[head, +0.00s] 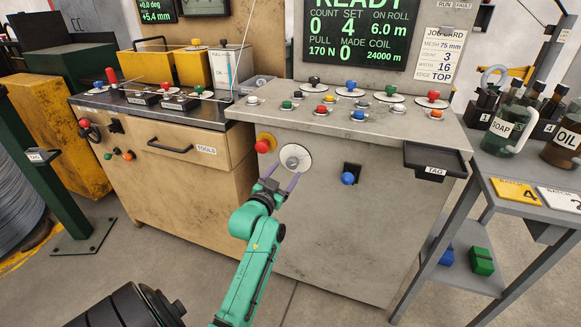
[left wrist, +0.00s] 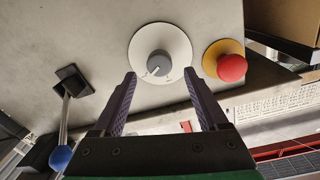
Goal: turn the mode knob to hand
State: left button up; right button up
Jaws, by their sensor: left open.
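The mode knob (head: 293,162) is a grey knob on a round white dial plate on the front of the grey cabinet. In the left wrist view the knob (left wrist: 159,64) has a pale pointer mark toward the lower left of that picture. The dial lettering is too small to read. My left gripper (head: 283,175) is open and empty, just below the knob in the head view. In the wrist view its purple fingers (left wrist: 160,75) spread wider than the knob, with their tips near the dial's edge; contact cannot be told. My right gripper is not in view.
A red mushroom button (head: 263,146) on a yellow ring sits left of the dial. A blue-balled lever (head: 348,178) is to its right. A black TAG tray (head: 436,160) juts out farther right. Coloured buttons line the panel above.

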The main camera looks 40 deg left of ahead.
aim_at(291, 165)
pick_arm(q)
jog(key=x, duration=0.4)
jog(key=shift+w, duration=0.2)
grip_shut()
